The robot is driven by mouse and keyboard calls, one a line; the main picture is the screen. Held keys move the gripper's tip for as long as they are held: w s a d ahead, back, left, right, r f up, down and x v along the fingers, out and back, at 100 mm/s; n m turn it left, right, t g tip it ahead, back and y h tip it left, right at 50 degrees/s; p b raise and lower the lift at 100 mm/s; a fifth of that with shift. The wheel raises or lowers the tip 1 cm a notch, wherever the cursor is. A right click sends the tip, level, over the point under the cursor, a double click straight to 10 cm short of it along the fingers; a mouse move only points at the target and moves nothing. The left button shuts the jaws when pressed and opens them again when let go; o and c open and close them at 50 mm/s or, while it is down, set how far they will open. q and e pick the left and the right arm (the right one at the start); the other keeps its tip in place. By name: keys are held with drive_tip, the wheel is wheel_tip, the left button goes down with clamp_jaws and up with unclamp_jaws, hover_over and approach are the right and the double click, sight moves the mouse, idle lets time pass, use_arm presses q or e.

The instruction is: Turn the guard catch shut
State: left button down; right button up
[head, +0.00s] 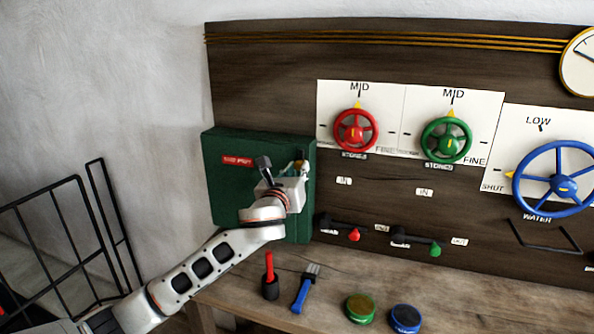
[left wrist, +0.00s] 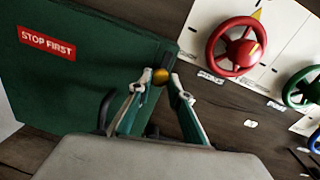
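The guard is a dark green box (head: 222,190) with a red STOP FIRST label, on the left of the board; it fills the left of the left wrist view (left wrist: 60,85). The catch shows as a small yellow knob (left wrist: 160,77) near the box's right edge; in the head view the gripper largely hides it. My left gripper (head: 297,172) is at the box's right side. In the left wrist view its fingers (left wrist: 160,84) stand apart on either side of the knob. I cannot tell whether they touch it. My right gripper is out of view.
Right of the guard are a red handwheel (head: 355,131), a green handwheel (head: 446,139) and a blue wheel (head: 555,180). Red (head: 354,235) and green (head: 435,250) lever knobs sit below. A red-handled tool (head: 269,270), a blue-handled brush (head: 302,293) and two round tins lie on the bench.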

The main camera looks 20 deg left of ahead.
use_arm(q)
drive_tip(key=shift+n, duration=0.4)
drive_tip(key=n, duration=0.3)
drive_tip(key=shift+n, duration=0.4)
drive_tip(key=n, duration=0.4)
drive_tip(key=shift+g, duration=0.3)
drive_tip(key=n+h, duration=0.1)
drive_tip(key=n, duration=0.3)
drive_tip(key=shift+r+n, duration=0.1)
drive_tip(key=shift+n, duration=2.1)
drive_tip(key=c, duration=1.8)
unclamp_jaws()
drive_tip(key=shift+c, duration=0.2)
